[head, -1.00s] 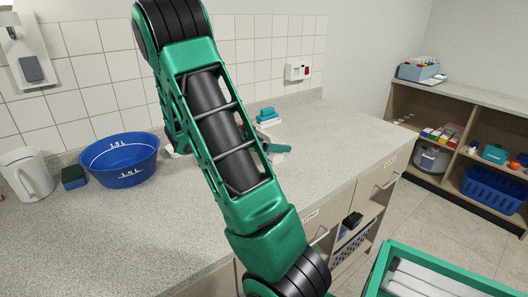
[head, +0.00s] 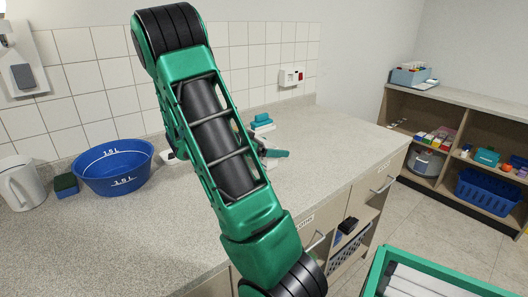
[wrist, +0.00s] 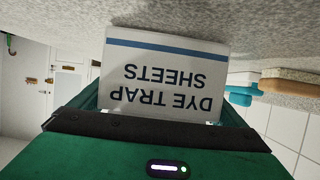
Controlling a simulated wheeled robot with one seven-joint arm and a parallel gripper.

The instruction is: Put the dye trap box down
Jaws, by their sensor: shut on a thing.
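The dye trap box (wrist: 160,75) is white with a blue band and dark lettering, "DYE TRAP SHEETS", upside down in the wrist view. My gripper (wrist: 160,112) is shut on it, with green fingers at its left and right sides. The grey speckled counter (wrist: 225,25) lies close to the box's far end; I cannot tell whether they touch.
A blue basin (head: 113,168), a sponge (head: 65,185) and a white jug (head: 22,184) stand on the counter at left. A teal item (head: 262,120) lies behind my gripper near the tiled wall. The counter's right part is clear. Open shelves (head: 455,105) stand at right.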

